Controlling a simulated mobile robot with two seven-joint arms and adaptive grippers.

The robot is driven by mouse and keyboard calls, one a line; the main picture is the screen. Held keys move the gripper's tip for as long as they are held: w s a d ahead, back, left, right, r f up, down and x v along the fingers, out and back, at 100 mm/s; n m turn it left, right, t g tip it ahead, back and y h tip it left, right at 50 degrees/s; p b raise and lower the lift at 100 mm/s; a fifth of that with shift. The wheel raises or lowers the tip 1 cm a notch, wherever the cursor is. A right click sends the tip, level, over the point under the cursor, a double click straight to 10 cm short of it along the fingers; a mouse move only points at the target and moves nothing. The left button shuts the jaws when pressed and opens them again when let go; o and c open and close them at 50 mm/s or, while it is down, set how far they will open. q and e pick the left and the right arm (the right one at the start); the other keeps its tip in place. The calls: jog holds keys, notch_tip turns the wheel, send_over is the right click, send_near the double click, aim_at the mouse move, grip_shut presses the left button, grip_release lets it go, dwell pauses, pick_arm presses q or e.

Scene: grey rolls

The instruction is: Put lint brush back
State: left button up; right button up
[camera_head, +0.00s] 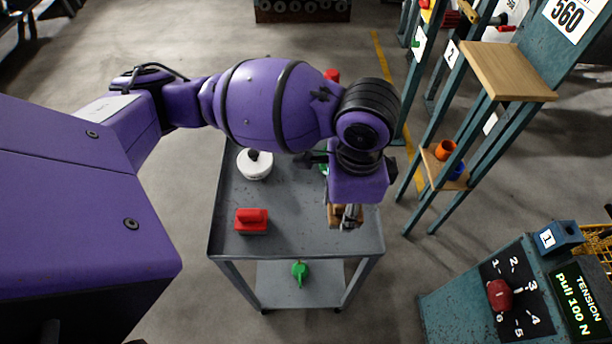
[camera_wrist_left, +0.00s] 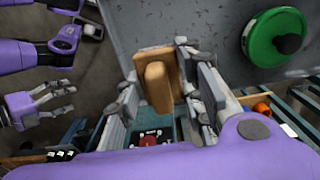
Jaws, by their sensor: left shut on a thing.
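A wooden brush (camera_head: 334,214), a flat plate with a raised grip, is held in my left gripper (camera_head: 345,216) over the right front part of the grey cart (camera_head: 300,205). I take it to be the lint brush. In the left wrist view the brush (camera_wrist_left: 157,82) sits between the two fingers of my left gripper (camera_wrist_left: 165,92). Its underside is hidden. My right gripper (camera_wrist_left: 66,99) shows at the left edge of the left wrist view, fingers spread and empty. It does not show in the head view.
A red block (camera_head: 251,221), a white round piece with a dark knob (camera_head: 254,164) and a partly hidden green piece (camera_wrist_left: 277,38) are on the cart. Right stand a teal rack with a wooden shelf (camera_head: 505,70) and a tension panel (camera_head: 515,295). Floor is clear between cart and panel.

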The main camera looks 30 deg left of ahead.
aim_at(341, 214)
pick_arm(q)
jog(key=f, duration=0.3)
jog(key=a+f+b, duration=0.1)
jog(key=shift+w+f, duration=0.25)
jog(key=shift+w, duration=0.15)
jog(key=o, duration=1.2)
jog(key=shift+r, duration=0.1)
notch_tip(341, 214, up, 11)
jog(key=shift+f+p, duration=0.15)
jog(key=shift+p, duration=1.1)
jog(key=shift+r, duration=0.65)
